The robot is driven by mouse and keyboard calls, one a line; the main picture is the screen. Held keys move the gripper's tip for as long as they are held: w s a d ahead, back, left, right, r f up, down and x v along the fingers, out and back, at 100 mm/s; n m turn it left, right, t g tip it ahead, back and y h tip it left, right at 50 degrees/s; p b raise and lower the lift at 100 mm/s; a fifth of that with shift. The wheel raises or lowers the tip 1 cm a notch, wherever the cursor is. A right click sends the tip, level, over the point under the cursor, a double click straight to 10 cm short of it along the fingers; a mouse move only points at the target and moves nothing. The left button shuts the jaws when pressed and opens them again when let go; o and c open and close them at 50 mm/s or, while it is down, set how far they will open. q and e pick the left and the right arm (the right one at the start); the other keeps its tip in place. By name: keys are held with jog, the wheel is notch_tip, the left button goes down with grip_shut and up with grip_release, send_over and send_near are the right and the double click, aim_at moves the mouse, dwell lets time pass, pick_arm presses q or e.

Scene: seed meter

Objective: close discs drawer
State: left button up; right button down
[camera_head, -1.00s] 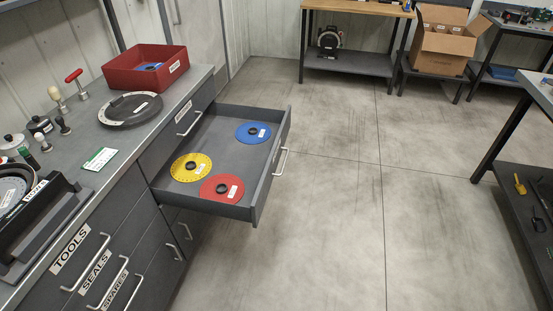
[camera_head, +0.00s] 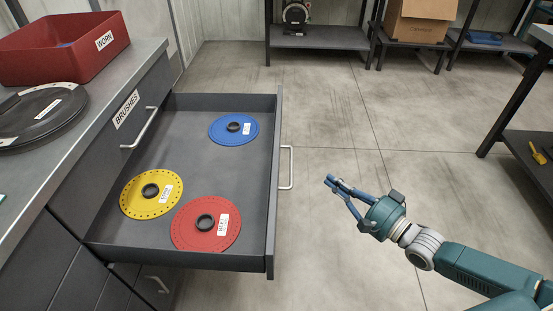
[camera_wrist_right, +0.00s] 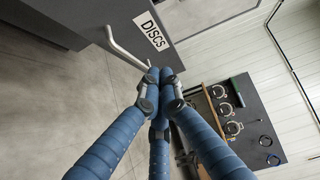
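The discs drawer (camera_head: 275,225) is pulled out from the grey cabinet. It holds a blue disc (camera_head: 234,129), a yellow disc (camera_head: 135,203) and a red disc (camera_head: 190,238). Its silver handle (camera_head: 290,168) is on the front at the right. My right gripper (camera_head: 328,182) is right of the handle, with a gap in the head view. In the right wrist view its blue fingers (camera_wrist_right: 160,76) come together at the tips with nothing seen between them. The handle (camera_wrist_right: 122,46) and the DISCS label (camera_wrist_right: 152,32) lie just beyond. My left gripper is not in view.
A red WORN bin (camera_head: 60,50) and a black round disc (camera_head: 40,115) are on the counter (camera_head: 110,80). Floor right of the drawer is clear. A shelf table (camera_head: 520,150) stands at far right.

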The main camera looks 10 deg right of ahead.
jog(key=w+a+r, duration=0.1)
jog(key=w+a, duration=0.1)
jog(key=w, duration=0.2)
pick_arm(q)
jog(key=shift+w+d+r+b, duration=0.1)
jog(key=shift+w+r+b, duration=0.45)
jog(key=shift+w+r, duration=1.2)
pick_arm(e)
send_over(290, 177)
jog(key=shift+f, duration=0.1)
